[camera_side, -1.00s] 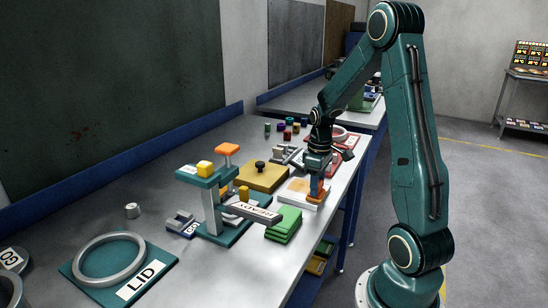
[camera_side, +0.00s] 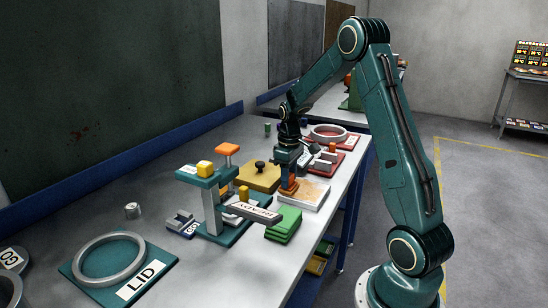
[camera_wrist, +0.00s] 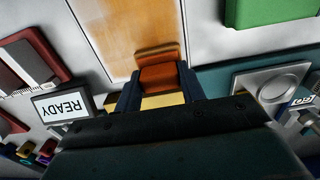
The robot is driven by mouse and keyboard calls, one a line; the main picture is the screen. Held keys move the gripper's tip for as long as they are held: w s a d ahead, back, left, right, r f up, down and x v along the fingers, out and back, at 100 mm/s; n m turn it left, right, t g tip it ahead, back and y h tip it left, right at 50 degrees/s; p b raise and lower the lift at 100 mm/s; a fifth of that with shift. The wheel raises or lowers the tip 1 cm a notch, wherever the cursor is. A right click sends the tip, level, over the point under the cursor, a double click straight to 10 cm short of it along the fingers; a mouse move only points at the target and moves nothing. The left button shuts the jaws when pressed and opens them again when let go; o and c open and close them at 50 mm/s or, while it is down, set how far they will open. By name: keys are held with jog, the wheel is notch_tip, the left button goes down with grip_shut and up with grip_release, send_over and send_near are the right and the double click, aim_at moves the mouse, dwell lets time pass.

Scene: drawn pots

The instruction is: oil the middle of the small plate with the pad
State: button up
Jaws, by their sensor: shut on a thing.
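My gripper (camera_side: 289,183) is shut on the orange pad (camera_side: 289,190) and points down, low over the bench. The pad also shows between the fingers in the wrist view (camera_wrist: 162,76). A flat, pale-edged plate with a tan top (camera_side: 312,194) lies on the bench, and I take it for the small plate. The pad is at the plate's left side in the side view. In the wrist view the tan plate (camera_wrist: 112,32) extends up and left from the pad. I cannot tell whether the pad touches it. The gripper hides part of its left end.
A yellow block with a black knob (camera_side: 262,178) stands close left of the gripper. Green blocks (camera_side: 284,224) and a teal stand (camera_side: 212,205) are nearer the camera. A red tray with a ring (camera_side: 328,134) lies behind.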

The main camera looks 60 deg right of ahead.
jog(key=shift+w, duration=0.45)
jog(key=shift+w+r, duration=0.15)
jog(key=shift+w, duration=0.05)
notch_tip(320, 180, up, 8)
jog(key=shift+s, duration=0.15)
dwell(0.7)
